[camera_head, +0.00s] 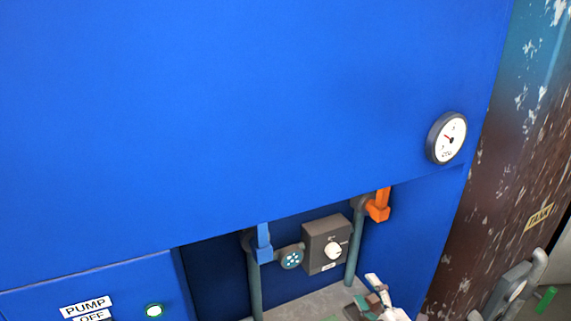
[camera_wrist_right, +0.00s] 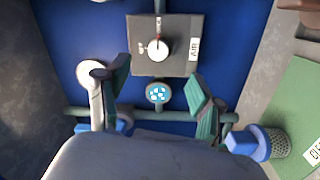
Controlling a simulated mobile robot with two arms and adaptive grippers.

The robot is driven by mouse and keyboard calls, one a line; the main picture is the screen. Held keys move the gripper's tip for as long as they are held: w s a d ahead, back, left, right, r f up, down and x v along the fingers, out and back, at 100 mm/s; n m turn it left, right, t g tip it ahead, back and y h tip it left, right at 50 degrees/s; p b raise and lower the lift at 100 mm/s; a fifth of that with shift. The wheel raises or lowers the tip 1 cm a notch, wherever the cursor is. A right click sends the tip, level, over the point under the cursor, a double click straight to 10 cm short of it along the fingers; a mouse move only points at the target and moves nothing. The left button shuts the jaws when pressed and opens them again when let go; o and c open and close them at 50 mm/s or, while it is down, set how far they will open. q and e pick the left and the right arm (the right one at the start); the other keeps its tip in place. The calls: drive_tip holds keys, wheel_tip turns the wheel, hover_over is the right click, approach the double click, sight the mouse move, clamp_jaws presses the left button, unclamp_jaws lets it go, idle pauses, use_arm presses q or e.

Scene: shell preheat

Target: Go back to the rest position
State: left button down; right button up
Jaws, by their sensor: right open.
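My right gripper (camera_head: 372,296) shows at the bottom of the head view, partly cut off by the frame edge. In the right wrist view its two green-padded fingers (camera_wrist_right: 157,92) stand wide apart with nothing between them touching. Beyond the fingers is a dark grey control box (camera_head: 326,244) with a white knob (camera_head: 333,250); the box also shows in the right wrist view (camera_wrist_right: 182,58), the knob there too (camera_wrist_right: 158,49). My left gripper is not in view.
A blue valve handle (camera_head: 263,243) and an orange valve handle (camera_head: 379,205) sit on pipes in a recess of the blue panel (camera_head: 220,110). A round gauge (camera_head: 447,138) is on the panel.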

drive_tip(key=s+a+f+m+g+h, duration=0.1)
drive_tip(key=s+f+m+g+h, duration=0.3)
drive_tip(key=s, duration=0.6)
drive_tip(key=s+a+f+m+g+y, duration=0.1)
drive_tip(key=s+a+m+g, duration=0.1)
drive_tip(key=s+m+g, duration=0.65)
drive_tip(key=s+a+f+m+g+h, duration=0.1)
drive_tip(key=s+f+m+g+h, duration=0.15)
drive_tip(key=s, duration=0.95)
wheel_tip(320, 180, down, 26)
drive_tip(key=r, duration=0.1)
drive_tip(key=s+d+f+g, duration=0.2)
drive_tip(key=s+d+f, duration=0.1)
drive_tip(key=s+f, duration=1.5)
drive_tip(key=shift+y, duration=0.35)
